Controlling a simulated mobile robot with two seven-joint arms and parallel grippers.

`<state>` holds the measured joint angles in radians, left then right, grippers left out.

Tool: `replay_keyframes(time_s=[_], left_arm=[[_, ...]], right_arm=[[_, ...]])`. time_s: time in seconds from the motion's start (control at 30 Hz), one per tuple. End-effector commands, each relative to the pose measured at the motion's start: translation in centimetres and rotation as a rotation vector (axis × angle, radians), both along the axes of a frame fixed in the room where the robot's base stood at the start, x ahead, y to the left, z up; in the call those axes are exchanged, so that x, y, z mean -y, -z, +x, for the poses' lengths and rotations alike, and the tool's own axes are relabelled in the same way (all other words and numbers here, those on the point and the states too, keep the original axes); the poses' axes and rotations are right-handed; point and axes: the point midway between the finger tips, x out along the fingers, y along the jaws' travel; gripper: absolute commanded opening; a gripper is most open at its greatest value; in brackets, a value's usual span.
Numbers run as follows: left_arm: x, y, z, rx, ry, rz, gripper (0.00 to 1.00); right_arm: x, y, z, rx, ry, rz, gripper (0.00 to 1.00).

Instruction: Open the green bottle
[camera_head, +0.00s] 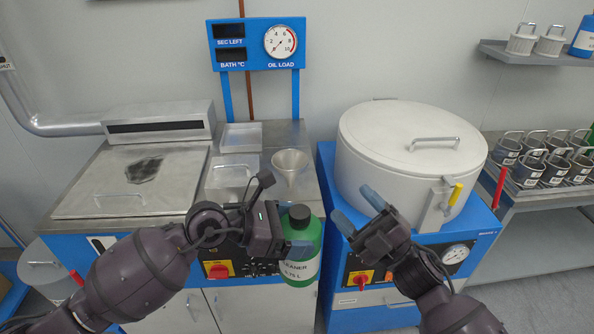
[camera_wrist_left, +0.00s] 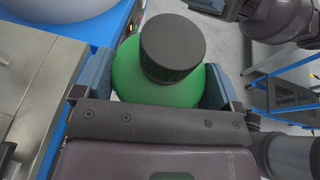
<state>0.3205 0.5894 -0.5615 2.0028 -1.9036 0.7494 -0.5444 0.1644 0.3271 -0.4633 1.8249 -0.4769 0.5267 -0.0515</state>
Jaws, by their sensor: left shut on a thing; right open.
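The green bottle (camera_head: 304,257) has a black cap (camera_head: 299,214) and a white label reading CLEANER 0.75 L. It hangs upright in front of the counter in the head view. My left gripper (camera_head: 290,247) is shut on the bottle's body just below the cap. In the left wrist view the green bottle (camera_wrist_left: 155,85) sits between the two fingers, with the black cap (camera_wrist_left: 173,47) on it. My right gripper (camera_head: 355,209) is open and empty, to the right of the bottle and apart from it, with its blue fingertips spread.
A metal funnel (camera_head: 290,165) stands on the steel counter behind the bottle. A large white lidded drum (camera_head: 400,150) on a blue cabinet stands behind my right gripper. Metal mugs (camera_head: 528,170) fill a rack at the right. The red knob (camera_head: 217,270) is near my left forearm.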

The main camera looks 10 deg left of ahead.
Motion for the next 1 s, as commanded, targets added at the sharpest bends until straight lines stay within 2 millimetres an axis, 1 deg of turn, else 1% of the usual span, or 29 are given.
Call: replay_keyframes(time_s=[0.03, 0.2, 0.4, 0.57, 0.7, 0.83, 1.0], left_arm=[[0.0, -0.2, 0.0, 0.004, 0.000, -0.004, 0.16], [0.0, -0.2, 0.0, 0.004, 0.000, -0.004, 0.16], [0.0, -0.2, 0.0, 0.004, 0.000, -0.004, 0.16], [0.0, -0.2, 0.0, 0.004, 0.000, -0.004, 0.16], [0.0, -0.2, 0.0, 0.004, 0.000, -0.004, 0.16], [0.0, -0.2, 0.0, 0.004, 0.000, -0.004, 0.16], [0.0, -0.2, 0.0, 0.004, 0.000, -0.004, 0.16]], right_arm=[[-1.3, -1.3, -0.2, 0.074, -0.054, -0.029, 0.64], [-5.0, -4.0, -1.9, 0.306, -0.238, -0.135, 0.64], [-8.3, -5.7, -4.3, 0.562, -0.462, -0.280, 0.64], [-9.9, -6.0, -5.8, 0.750, -0.637, -0.415, 0.64], [-10.9, -5.9, -6.8, 0.903, -0.774, -0.543, 0.64], [-11.8, -5.7, -7.4, 1.039, -0.881, -0.662, 0.64], [-12.5, -5.3, -7.7, 1.215, -1.003, -0.825, 0.64]])
